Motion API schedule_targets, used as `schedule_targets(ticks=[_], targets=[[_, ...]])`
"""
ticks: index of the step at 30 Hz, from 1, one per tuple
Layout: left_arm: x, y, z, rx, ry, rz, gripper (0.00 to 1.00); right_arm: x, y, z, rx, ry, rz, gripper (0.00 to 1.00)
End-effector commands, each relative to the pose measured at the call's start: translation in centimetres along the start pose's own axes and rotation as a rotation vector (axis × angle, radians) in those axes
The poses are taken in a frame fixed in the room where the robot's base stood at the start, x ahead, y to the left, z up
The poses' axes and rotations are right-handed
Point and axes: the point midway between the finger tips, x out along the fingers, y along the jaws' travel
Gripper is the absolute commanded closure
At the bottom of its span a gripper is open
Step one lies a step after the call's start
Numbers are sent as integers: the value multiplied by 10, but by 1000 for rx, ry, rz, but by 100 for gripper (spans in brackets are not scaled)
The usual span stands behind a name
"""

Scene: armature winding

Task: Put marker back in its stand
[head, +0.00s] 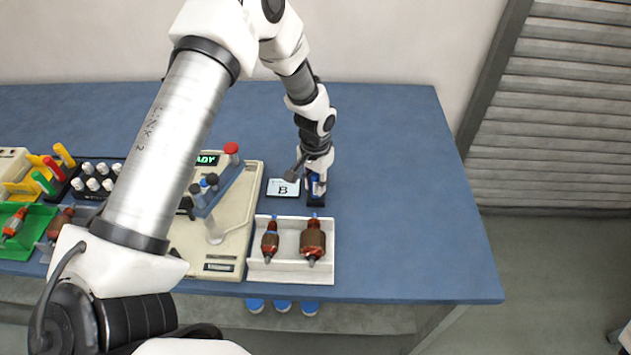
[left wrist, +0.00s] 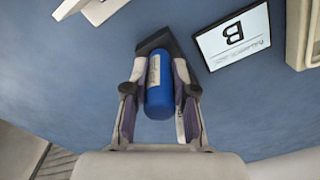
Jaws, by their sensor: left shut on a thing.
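The blue marker (head: 315,182) stands upright at the dark stand (head: 316,201), to the right of the card marked B. My left gripper (head: 317,174) reaches down from above and is shut on the marker. In the left wrist view, the blue marker (left wrist: 159,98) with a pale label sits between the fingers of my left gripper (left wrist: 160,85). The dark stand (left wrist: 153,39) shows around the marker's far end. The marker's lower tip is hidden, so I cannot tell how deep it sits. My right gripper is not in view.
The card marked B (head: 283,188) lies just left of the stand. A white tray (head: 290,274) with two armatures is in front. The beige winding machine (head: 222,268) stands to the left. The blue table (head: 410,200) is clear on the right.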

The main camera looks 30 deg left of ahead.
Motion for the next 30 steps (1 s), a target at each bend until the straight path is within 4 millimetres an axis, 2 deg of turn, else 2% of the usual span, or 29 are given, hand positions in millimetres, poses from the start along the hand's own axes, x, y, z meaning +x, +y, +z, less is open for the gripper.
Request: schedule_targets(ticks=[8, 9, 11, 20, 23, 26, 30], targets=[[1, 0, 0, 0, 0, 0, 100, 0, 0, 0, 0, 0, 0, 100], [1, 0, 0, 0, 0, 0, 68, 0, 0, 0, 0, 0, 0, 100], [1, 0, 0, 0, 0, 0, 46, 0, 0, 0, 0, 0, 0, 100], [1, 0, 0, 0, 1, 0, 45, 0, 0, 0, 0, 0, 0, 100], [-6, 0, -1, 0, 3, 0, 45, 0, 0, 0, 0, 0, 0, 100], [-23, 0, -2, 0, 5, 0, 45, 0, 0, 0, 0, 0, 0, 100], [-58, 0, -1, 1, 5, 0, 45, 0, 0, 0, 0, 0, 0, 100]])
